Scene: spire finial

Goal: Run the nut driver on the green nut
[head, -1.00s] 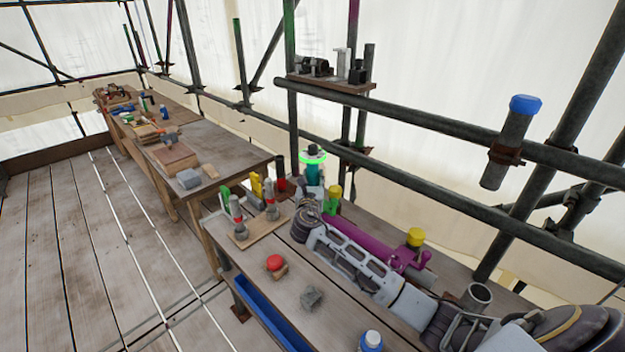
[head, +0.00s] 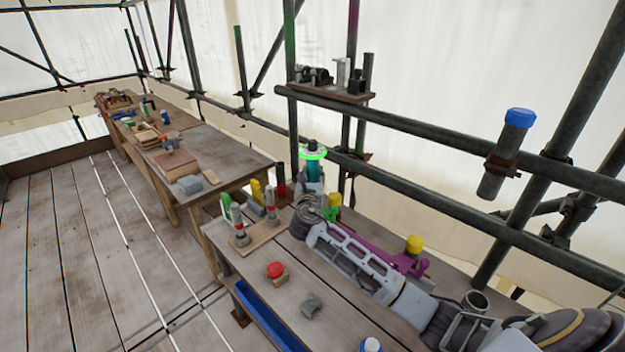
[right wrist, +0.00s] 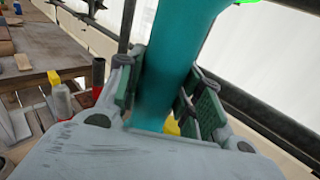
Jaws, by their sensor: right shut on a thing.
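My right gripper (head: 311,187) is shut on a teal cylindrical tool, seemingly the nut driver (head: 313,171), held upright above the far edge of the near bench. The tool carries a bright green ring (head: 313,155) and a pale cap with a dark tip. In the right wrist view, the teal body (right wrist: 172,65) stands between the green-padded fingers of the gripper (right wrist: 172,100); the tool's top is cut off. I cannot tell which green part is the nut. A green piece with a yellow cap (head: 334,201) is partly hidden behind my arm. My left gripper is out of view.
A wooden board (head: 258,235) holds upright red-and-grey tools. Scaffold rails (head: 430,145) run behind; a blue-capped tube (head: 505,155) is clamped there.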

